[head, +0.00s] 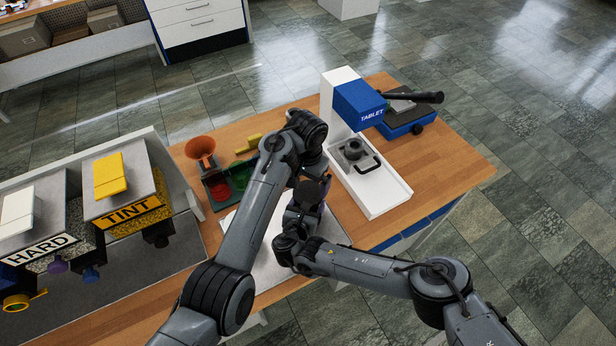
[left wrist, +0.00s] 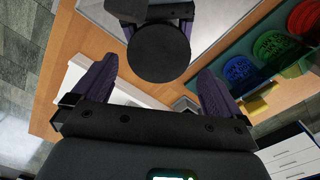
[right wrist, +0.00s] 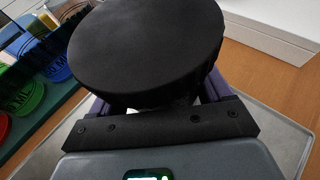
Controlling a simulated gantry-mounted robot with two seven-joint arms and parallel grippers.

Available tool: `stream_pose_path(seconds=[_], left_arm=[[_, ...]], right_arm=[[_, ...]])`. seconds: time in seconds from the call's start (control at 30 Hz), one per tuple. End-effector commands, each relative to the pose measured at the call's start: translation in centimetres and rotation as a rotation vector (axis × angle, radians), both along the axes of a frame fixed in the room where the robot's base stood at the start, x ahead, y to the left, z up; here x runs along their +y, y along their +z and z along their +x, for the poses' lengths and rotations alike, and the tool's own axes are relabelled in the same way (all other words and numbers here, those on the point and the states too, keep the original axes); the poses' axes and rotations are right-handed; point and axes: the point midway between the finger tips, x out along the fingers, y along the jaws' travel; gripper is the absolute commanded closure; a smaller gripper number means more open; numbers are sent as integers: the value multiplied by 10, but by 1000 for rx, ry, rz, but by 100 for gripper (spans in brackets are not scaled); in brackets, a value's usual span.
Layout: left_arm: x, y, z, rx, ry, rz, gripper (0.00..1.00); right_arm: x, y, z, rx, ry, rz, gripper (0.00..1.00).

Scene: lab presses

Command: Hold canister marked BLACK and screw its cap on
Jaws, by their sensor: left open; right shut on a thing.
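A round black-topped canister (right wrist: 145,50) stands out large in the right wrist view. My right gripper (right wrist: 160,102) is shut around its side with purple fingers. In the left wrist view its black disc-shaped top (left wrist: 158,53) lies ahead of my left gripper (left wrist: 157,68), whose two purple fingers are spread wide and empty. In the head view the black top (head: 308,193) shows between the two arms, above the grey mat. I cannot tell whether the black top is a separate cap. No BLACK marking is readable.
Red, green and blue cups (left wrist: 270,46) stand in a rack beside the mat (head: 262,255). An orange funnel (head: 200,147) is behind. The white and blue TABLET press (head: 358,105) stands to the right. HARD (head: 40,248) and TINT (head: 128,212) bins are at left.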

Motion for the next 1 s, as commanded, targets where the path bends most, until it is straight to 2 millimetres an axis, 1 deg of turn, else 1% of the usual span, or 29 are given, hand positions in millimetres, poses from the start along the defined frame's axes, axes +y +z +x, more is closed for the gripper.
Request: stream_pose_path(seconds=[0.2, 0.3, 0.4, 0.53, 0.87, 1.0], left_arm=[[5, 17, 3, 6, 377, 7, 0], [4, 25, 3, 5, 524, 6, 0], [3, 31, 2, 2, 622, 0, 0], [-1, 36, 1, -7, 666, -4, 0], [-2, 34, 0, -8, 659, -1, 0], [-1, 30, 0, -7, 658, 0, 0]], right_arm=[[0, 0, 0, 0, 0, 0, 100], [0, 0, 0, 0, 0, 0, 100], [0, 0, 0, 0, 0, 0, 100], [0, 0, 0, 0, 0, 0, 100], [0, 0, 0, 0, 0, 0, 100], [0, 0, 0, 0, 0, 0, 100]])
